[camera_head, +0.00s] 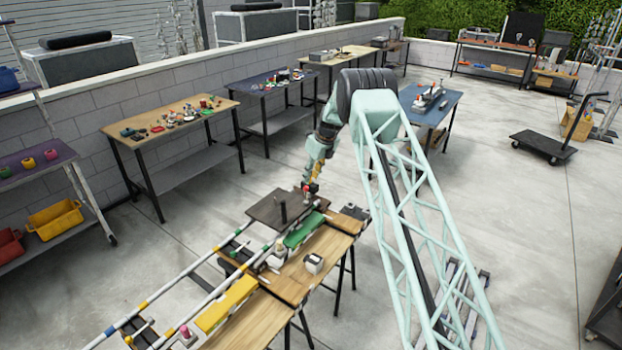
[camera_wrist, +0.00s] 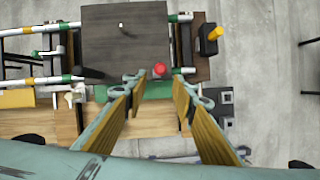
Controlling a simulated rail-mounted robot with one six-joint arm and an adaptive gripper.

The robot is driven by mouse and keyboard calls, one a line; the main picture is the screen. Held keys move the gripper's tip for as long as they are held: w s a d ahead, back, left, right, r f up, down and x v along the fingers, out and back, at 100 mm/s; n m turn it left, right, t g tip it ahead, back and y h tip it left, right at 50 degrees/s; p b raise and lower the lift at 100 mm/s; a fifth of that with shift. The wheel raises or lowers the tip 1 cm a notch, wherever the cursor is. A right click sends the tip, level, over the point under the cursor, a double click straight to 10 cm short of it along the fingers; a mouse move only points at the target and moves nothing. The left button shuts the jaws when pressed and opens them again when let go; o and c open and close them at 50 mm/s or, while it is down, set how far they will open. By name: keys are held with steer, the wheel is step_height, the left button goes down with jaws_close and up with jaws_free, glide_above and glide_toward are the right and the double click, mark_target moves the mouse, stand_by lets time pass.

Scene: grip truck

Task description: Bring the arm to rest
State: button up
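My gripper (camera_wrist: 160,82) is open in the wrist view, with its two yellow-padded fingers apart and nothing held between them. In the head view my gripper (camera_head: 308,182) points down over the far end of the work table. A small red-topped piece (camera_wrist: 160,70) shows just beyond the fingertips, at the edge of a dark square platform (camera_wrist: 122,45). I cannot tell how far below the fingertips it is. My arm's lattice link and dark elbow fill the middle of the head view.
Rails with coloured bands (camera_head: 178,282) run along the wooden work table (camera_head: 318,262). A yellow-topped post (camera_wrist: 211,40) stands right of the platform. A side table (camera_head: 172,117) with small items stands along the block wall. A cart (camera_head: 545,145) stands right on open concrete.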

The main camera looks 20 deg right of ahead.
stand_by(0.5)
steer(key=s+a+r+n+b, duration=0.2)
steer(key=s+a+r+n, duration=0.3)
steer(key=r, duration=0.6)
steer(key=s+a+r+n+b, duration=0.25)
steer(key=s+r, duration=0.45)
steer(key=r, duration=0.4)
steer(key=s+a+r+n+b, duration=0.2)
steer(key=s+a+r+n, duration=0.15)
steer(key=s+r, duration=0.55)
steer(key=s+a+r+n+b, duration=0.25)
steer(key=s+r+n, duration=0.25)
steer(key=s, duration=0.9)
steer(key=s+a+r+n+h+b, duration=0.15)
steer(key=s+n, duration=0.25)
steer(key=s, duration=0.9)
steer(key=s+a+r+n+b, duration=0.1)
steer(key=s+a+n+b, duration=0.15)
steer(key=s, duration=1.05)
steer(key=s+f+n+b, duration=0.2)
steer(key=s+f+n, duration=0.2)
steer(key=s, duration=0.9)
steer(key=s+f+n+b, duration=0.3)
steer(key=s+f, duration=0.3)
steer(key=s, duration=0.7)
steer(key=shift+a+f+n, duration=0.15)
steer(key=shift+f+n, duration=0.05)
steer(key=shift+n, duration=0.55)
